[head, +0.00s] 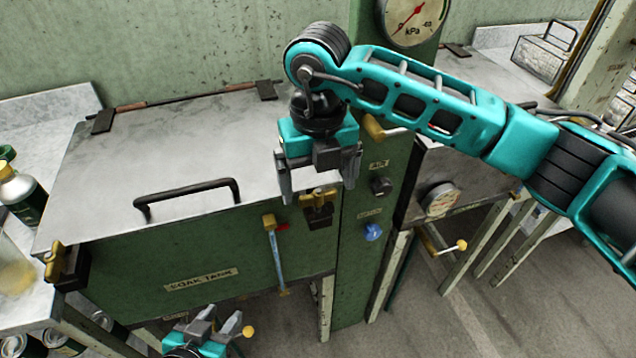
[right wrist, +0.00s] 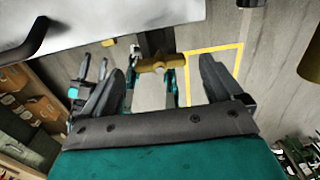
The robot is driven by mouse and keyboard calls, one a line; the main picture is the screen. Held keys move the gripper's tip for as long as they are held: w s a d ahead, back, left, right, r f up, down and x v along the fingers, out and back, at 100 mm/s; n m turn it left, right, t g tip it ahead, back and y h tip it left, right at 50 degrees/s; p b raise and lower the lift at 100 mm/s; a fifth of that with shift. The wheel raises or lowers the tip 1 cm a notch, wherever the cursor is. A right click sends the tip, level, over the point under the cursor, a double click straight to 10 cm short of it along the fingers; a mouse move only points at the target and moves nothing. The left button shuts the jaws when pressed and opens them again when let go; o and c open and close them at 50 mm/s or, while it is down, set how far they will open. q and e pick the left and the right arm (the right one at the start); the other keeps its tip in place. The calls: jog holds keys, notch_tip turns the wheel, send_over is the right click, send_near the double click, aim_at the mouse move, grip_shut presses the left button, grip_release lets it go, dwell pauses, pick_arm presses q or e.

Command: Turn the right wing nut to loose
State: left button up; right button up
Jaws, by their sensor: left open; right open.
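The right wing nut (head: 318,199) is brass, on a dark bracket at the right front edge of the soak tank. My right gripper (head: 318,190) is open and points down, its fingers on either side of the wing nut in the head view. In the right wrist view the brass wing nut (right wrist: 160,63) shows between the fingertips, apart from both. Whether the fingers are level with it in height I cannot tell. The left wing nut (head: 54,262) is at the tank's left front corner. My left gripper (head: 221,317) is open and empty below the tank front.
The soak tank lid (head: 190,145) is shut, with a black handle (head: 187,197). A blue lever (head: 273,250) hangs on the tank front. A green post beside my right gripper carries a dark knob (head: 381,187) and a blue knob (head: 373,232). Bottles stand at far left.

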jog(key=shift+f, duration=0.85)
jog(key=shift+c, duration=0.2)
jog(key=c, duration=1)
